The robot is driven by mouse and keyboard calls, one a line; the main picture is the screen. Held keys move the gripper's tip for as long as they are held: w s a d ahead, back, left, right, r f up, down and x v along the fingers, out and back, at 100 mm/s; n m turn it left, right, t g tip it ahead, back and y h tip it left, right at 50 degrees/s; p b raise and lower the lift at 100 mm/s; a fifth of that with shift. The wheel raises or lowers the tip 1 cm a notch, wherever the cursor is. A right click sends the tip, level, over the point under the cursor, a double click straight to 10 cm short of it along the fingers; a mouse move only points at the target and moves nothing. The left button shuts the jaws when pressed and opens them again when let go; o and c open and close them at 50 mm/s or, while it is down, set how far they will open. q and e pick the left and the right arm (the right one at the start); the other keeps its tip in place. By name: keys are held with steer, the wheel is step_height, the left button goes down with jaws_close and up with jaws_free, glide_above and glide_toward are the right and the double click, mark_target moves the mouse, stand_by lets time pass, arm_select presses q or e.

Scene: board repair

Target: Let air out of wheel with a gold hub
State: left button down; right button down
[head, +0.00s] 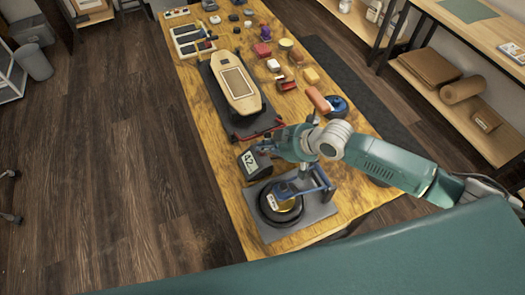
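A black wheel with a gold hub (282,206) lies flat on a grey mat (318,212) at the near end of the wooden table. A blue frame-like part (318,186) stands over the wheel and partly hides it. A dark device with a pale display (250,161) sits on the table just beyond the wheel, to the left. My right gripper (266,147) reaches in from the right, above and beside this device. Its fingers are small and dark here, so I cannot tell whether they are open or touch the device. My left gripper is out of view.
A skateboard-like board (236,82) lies farther up the wooden table (215,150). A blue round part (337,105) and an orange-brown handle (318,99) are beyond my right arm. Several small parts fill the far end.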

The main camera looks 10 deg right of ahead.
mark_target(264, 155)
steer(key=shift+f, duration=0.4)
steer(key=shift+f+b, duration=0.3)
steer(key=shift+f, duration=0.25)
stand_by(2.3)
steer(key=shift+r, duration=0.1)
steer(key=shift+r+p, duration=0.9)
steer(key=shift+p, duration=0.1)
step_height(264, 155, up, 5)
steer(key=p, duration=0.5)
steer(key=shift+r, duration=0.1)
stand_by(1.4)
